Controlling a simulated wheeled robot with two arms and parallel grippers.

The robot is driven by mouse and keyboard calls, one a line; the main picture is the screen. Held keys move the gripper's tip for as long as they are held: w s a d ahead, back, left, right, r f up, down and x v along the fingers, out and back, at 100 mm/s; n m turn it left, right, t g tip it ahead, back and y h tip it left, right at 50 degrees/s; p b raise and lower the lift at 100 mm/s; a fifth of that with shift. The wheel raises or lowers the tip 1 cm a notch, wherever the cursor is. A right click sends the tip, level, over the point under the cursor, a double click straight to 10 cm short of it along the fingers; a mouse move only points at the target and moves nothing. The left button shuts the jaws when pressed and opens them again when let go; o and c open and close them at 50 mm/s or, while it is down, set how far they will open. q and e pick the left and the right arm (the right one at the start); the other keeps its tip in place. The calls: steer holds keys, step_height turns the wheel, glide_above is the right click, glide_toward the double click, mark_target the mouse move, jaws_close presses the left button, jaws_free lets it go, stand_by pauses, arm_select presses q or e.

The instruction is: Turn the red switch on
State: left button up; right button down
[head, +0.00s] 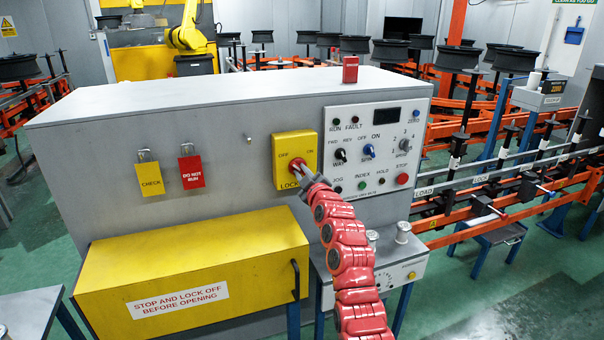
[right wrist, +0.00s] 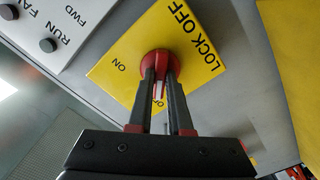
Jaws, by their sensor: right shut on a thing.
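The red switch (head: 295,170) is a round red knob on a yellow plate (head: 307,143) marked OFF, ON and LOCK, on the front of the grey cabinet. The knob also shows in the right wrist view (right wrist: 160,62), on the yellow plate (right wrist: 112,80). My right gripper (head: 298,172) reaches up to it from below and is shut on its handle, one finger on each side. The right wrist view shows the two fingers (right wrist: 160,80) at the knob. My left gripper is not in view.
A control panel (head: 345,110) with small knobs and buttons is just right of the plate. Yellow and red padlocked tags (head: 191,171) hang to the left. A yellow box (head: 190,245) juts out below. A red block (head: 350,69) stands on the cabinet top.

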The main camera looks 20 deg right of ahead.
steer(key=shift+f, duration=0.1)
steer(key=shift+f+m+b, duration=0.1)
steer(key=shift+m+b, duration=0.85)
steer(key=shift+m, duration=0.15)
steer(key=shift+m+b, duration=0.55)
steer(key=shift+m, duration=0.35)
steer(key=m+b, duration=0.1)
steer(key=m, duration=0.1)
steer(key=shift+m, duration=0.3)
steer(key=m, duration=0.2)
steer(key=shift+r+m, duration=0.2)
steer(key=shift+m, duration=0.2)
steer(key=m, duration=0.2)
steer(key=shift+m, duration=0.4)
steer(key=shift+r+m, duration=0.1)
steer(key=shift+m, duration=0.8)
steer(key=shift+m+p, duration=1)
steer(key=shift+m, duration=1)
